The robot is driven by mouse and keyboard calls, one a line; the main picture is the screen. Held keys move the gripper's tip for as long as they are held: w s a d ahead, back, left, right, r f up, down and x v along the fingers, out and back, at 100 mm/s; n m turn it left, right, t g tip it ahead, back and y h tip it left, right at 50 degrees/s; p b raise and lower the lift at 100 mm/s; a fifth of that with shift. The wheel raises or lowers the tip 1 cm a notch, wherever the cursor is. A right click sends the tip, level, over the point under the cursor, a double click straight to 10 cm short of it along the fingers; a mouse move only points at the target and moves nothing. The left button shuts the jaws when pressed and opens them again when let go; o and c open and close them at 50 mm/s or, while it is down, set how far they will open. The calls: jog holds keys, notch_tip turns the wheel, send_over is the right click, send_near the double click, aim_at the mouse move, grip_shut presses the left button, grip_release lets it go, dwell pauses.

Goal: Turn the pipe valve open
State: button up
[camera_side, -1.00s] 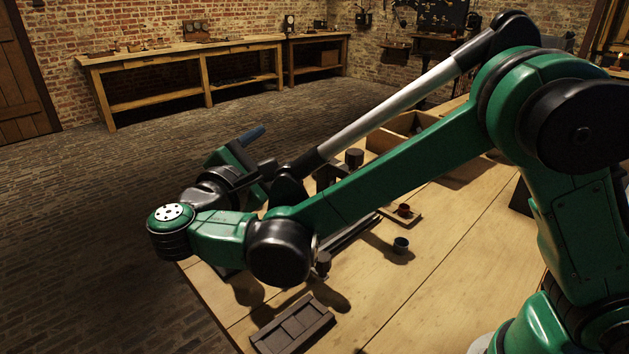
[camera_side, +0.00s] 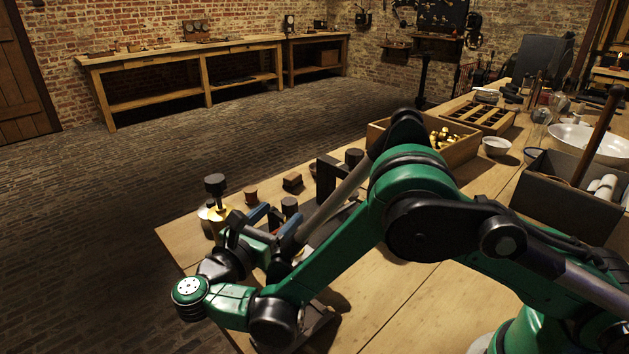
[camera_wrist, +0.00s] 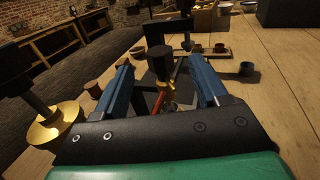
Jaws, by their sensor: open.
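My gripper (camera_wrist: 160,64) is open in the wrist view, its two blue fingers spread. Between and just beyond them stands an upright fitting with a dark block-shaped top (camera_wrist: 160,62) and a brass-coloured collar; a gap shows on each side. Its lower part is partly hidden by the gripper body. A brass disc with a dark stem (camera_wrist: 55,125) stands left of the gripper. In the side view a brass piece with a dark knob (camera_side: 217,212) stands beyond my gripper (camera_side: 273,214). I cannot tell for sure which fitting is the pipe valve.
A wooden box of brass parts (camera_side: 460,145) and a slotted wooden tray (camera_side: 480,117) lie farther back. A dark bin (camera_side: 565,205) and a white bowl (camera_side: 497,146) are at the right. The front tabletop is largely bare.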

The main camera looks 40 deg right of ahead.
jog(key=x, duration=0.4)
jog(key=shift+d, duration=0.1)
jog(key=n+t+y, duration=0.1)
jog(key=n+t, duration=0.1)
jog(key=t, duration=0.1)
jog(key=shift+s+n+t+y, duration=0.1)
jog(key=shift+n+t+y, duration=0.2)
jog(key=shift+t+y, duration=0.1)
jog(key=v, duration=0.5)
notch_tip(320, 180, up, 9)
jog(key=m+g+y, duration=0.2)
jog(key=m+y, duration=0.3)
send_over(288, 210)
jog(key=s+d, duration=0.2)
jog(key=d, duration=0.1)
jog(key=s+d+m+y, duration=0.1)
jog(key=s+m+y, duration=0.8)
jog(key=m, duration=1)
jog(key=shift+s+d+g+y, duration=0.15)
jog(key=shift+d+g+y, duration=0.15)
jog(key=shift+y, duration=0.2)
